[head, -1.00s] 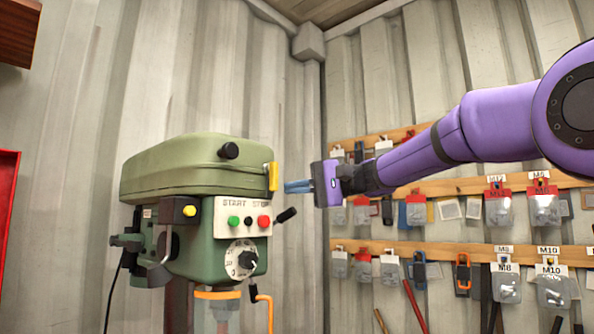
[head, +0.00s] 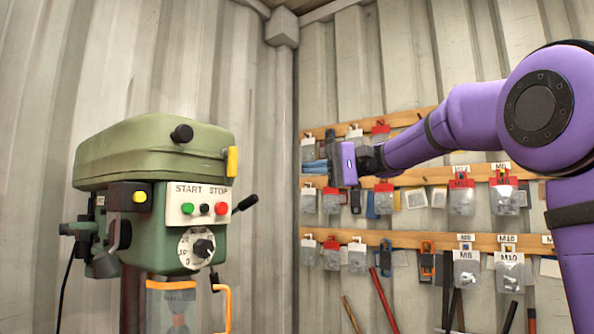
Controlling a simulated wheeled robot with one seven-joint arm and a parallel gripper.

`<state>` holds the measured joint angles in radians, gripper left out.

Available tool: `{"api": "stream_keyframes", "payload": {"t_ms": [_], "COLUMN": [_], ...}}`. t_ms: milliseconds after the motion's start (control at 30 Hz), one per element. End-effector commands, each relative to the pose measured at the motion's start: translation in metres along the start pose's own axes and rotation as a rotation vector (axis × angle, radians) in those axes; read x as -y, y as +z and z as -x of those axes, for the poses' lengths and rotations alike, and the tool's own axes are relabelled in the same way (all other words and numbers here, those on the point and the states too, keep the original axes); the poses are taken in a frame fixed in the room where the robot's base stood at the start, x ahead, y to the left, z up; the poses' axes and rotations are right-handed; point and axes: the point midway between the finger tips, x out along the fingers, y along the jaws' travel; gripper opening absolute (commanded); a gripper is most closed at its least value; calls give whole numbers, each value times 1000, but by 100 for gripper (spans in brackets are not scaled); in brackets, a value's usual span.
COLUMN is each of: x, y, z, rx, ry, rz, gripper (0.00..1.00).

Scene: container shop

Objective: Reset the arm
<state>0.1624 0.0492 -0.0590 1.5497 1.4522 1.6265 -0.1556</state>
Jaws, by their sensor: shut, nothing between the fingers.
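My gripper (head: 316,167) is at the end of my purple arm, right of the green drill press. Its blue fingers point left and look shut, with nothing held between them. The gripper is apart from the drill press, with a visible gap to the yellow latch (head: 232,161) on the press's cover. The arm reaches in from the right side of the picture, in front of the wall boards.
The green drill press (head: 150,152) has a panel with green START and red STOP buttons (head: 204,208) and a dial (head: 203,247). Wooden rails (head: 400,240) with hanging bags and tools line the corrugated wall at right. Space between press and gripper is clear.

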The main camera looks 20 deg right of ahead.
Motion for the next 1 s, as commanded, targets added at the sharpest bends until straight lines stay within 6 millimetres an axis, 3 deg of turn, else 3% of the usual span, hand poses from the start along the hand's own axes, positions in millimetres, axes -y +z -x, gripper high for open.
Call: {"api": "stream_keyframes", "payload": {"t_ms": [667, 833, 1000], "x": [-2, -26, -75], "y": [5, 42, 106], "z": [1, -8, -11], "rx": [-2, -26, -67], "ry": [18, 167, 429], "rz": [-5, -33, -50], "gripper": [0, 0, 0]}}
